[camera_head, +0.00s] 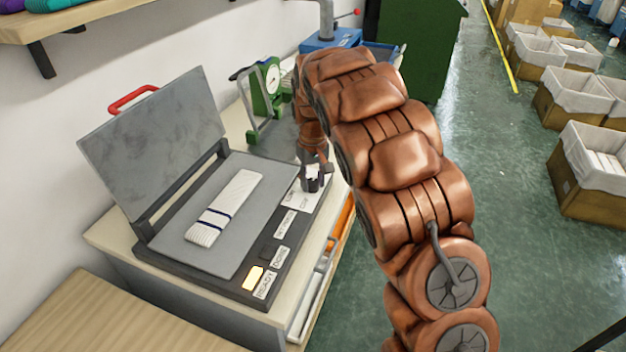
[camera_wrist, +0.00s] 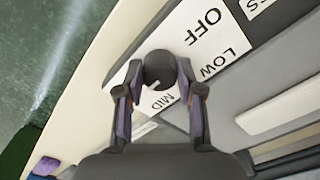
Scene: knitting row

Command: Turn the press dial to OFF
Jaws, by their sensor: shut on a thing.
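The press dial (camera_wrist: 160,66) is a dark round knob in the wrist view, between my gripper's two fingers (camera_wrist: 159,84). My gripper is shut on it from both sides. A small pale mark shows on the knob's lower edge, on the side of the MID label (camera_wrist: 161,101); I cannot tell exactly where it points. The OFF label (camera_wrist: 204,27) and LOW label (camera_wrist: 223,63) lie above and right of it. In the head view my gripper (camera_head: 314,172) comes down on the far right corner of the press base (camera_head: 210,281) and mostly hides the dial.
The press lid (camera_head: 155,140) with its red handle (camera_head: 132,98) stands open. A folded white knit piece (camera_head: 225,208) lies on the plate. A lit yellow lamp (camera_head: 253,278) is beside the READY label. A green scale (camera_head: 266,88) stands behind. Bins (camera_head: 590,175) line the floor at right.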

